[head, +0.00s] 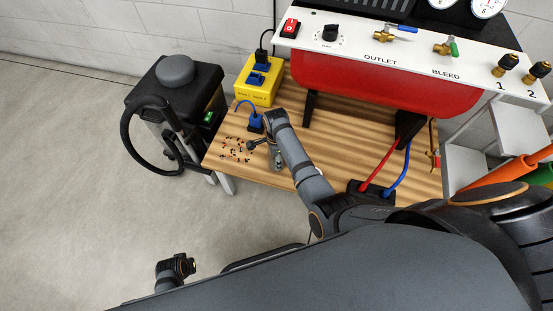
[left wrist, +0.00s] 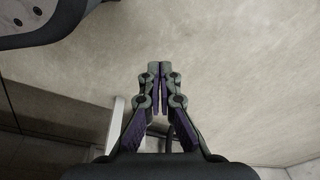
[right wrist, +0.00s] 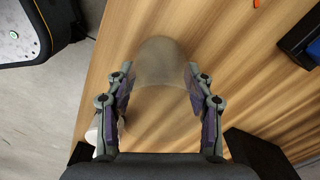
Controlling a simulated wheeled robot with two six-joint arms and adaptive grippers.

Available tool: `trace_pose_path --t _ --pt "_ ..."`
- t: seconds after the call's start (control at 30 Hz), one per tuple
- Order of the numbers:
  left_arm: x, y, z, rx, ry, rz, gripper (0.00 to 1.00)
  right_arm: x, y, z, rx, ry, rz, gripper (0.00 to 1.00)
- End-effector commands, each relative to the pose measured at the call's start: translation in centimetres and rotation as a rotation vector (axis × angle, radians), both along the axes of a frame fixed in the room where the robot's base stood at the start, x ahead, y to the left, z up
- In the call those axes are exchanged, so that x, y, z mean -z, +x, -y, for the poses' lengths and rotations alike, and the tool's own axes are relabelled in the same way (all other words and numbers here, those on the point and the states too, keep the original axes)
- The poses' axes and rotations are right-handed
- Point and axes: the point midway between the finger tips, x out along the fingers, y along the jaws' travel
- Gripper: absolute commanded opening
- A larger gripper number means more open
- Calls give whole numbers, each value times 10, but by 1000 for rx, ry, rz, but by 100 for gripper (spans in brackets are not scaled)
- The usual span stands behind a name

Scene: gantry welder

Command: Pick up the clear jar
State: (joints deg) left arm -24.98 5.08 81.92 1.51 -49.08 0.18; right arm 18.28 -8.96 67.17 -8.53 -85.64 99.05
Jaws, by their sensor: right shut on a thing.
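The clear jar (right wrist: 160,62) stands out as a see-through rounded shape between the fingers of my right gripper (right wrist: 158,80) in the right wrist view. The fingers press on it from both sides, and the wood grain shows through it. In the head view my right gripper (head: 267,148) is over the bench, and my arm hides most of the jar there. In the left wrist view my left gripper (left wrist: 160,72) is shut and empty, its fingertips together, above bare floor.
The wooden bench (head: 232,164) carries scattered small bits (head: 237,150), a yellow socket box (head: 259,82) with blue plugs, and a red tank (head: 375,85) under a white panel. A dark bin-like machine (head: 180,92) with a hose stands left of the bench. The floor at left is clear.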

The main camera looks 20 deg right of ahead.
Motion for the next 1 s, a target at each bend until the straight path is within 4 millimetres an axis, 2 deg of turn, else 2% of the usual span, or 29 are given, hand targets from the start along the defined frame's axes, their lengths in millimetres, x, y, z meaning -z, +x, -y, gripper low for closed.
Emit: trace_pose_path --t 0.3,0.47,0.57,0.67,0.83,0.9,0.97,1.0 --pt "-2 1 0 0 1 6 0 -3 0 0 0 0 0 20" --pt "13 -18 -5 -1 7 -5 0 -14 0 0 0 0 0 20" --pt "23 -35 -10 -1 13 -8 0 -26 0 0 0 0 0 20" --pt "34 -63 -15 1 21 -12 0 -42 0 0 0 0 -1 20" --pt "30 -130 -17 0 19 -37 0 -64 -18 3 0 0 -3 20" --pt "5 -141 -17 1 19 -35 0 -82 -28 5 0 0 -4 20" --pt "-11 -152 -17 1 19 -39 0 -92 -37 7 -1 0 -3 20" --pt "-25 -149 -17 1 19 -35 0 -99 -43 8 -1 -1 -4 20"
